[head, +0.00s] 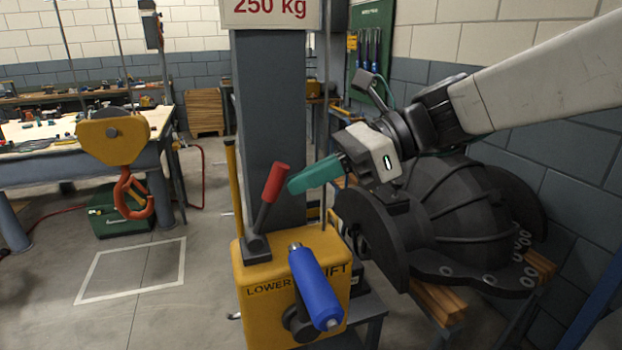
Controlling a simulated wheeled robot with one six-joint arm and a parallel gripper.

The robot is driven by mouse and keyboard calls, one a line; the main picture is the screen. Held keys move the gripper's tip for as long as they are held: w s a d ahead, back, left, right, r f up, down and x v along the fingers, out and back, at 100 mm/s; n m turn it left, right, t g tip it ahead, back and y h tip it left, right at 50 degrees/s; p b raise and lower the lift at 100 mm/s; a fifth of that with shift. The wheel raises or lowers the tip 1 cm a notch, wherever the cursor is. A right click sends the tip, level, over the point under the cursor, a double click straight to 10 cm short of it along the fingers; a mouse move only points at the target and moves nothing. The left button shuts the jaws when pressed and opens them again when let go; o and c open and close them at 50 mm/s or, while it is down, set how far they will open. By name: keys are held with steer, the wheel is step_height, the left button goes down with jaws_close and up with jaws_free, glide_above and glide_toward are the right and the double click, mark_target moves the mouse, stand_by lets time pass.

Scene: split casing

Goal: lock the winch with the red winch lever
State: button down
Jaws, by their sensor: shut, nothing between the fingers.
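The red winch lever (277,183) stands on top of the yellow winch box (262,282), tilted up and to the right. Its dark base sits near the box's left rear corner. My gripper (292,187) has teal fingers and is shut and empty. Its fingertips are close to the right of the red handle; I cannot tell whether they touch it. A blue crank handle (315,287) sticks out from the front of the winch box. The lettering "LOWER" shows on the box, and the word at right is partly hidden by the crank.
A grey post (268,120) rises behind the winch. An orange hook with a yellow block (113,137) hangs at left over a white floor square (132,269). A large dark casing (445,215) stands on timber at right, under my arm. A workbench (160,120) is at left.

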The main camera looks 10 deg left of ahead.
steer(key=s+a+r+t+h, duration=0.3)
steer(key=s+a+t+h, duration=0.1)
steer(key=a+h, duration=0.3)
steer(key=shift+s+a+n+h, duration=0.3)
steer(key=shift+s+a+n, duration=0.1)
steer(key=shift+a, duration=0.05)
steer(key=shift+s+a, duration=0.1)
stand_by(0.6)
steer(key=d+f+v, duration=0.1)
steer(key=v, duration=1.2)
steer(key=shift+w+d, duration=0.3)
steer(key=shift+d, duration=0.15)
steer(key=shift+r, duration=0.15)
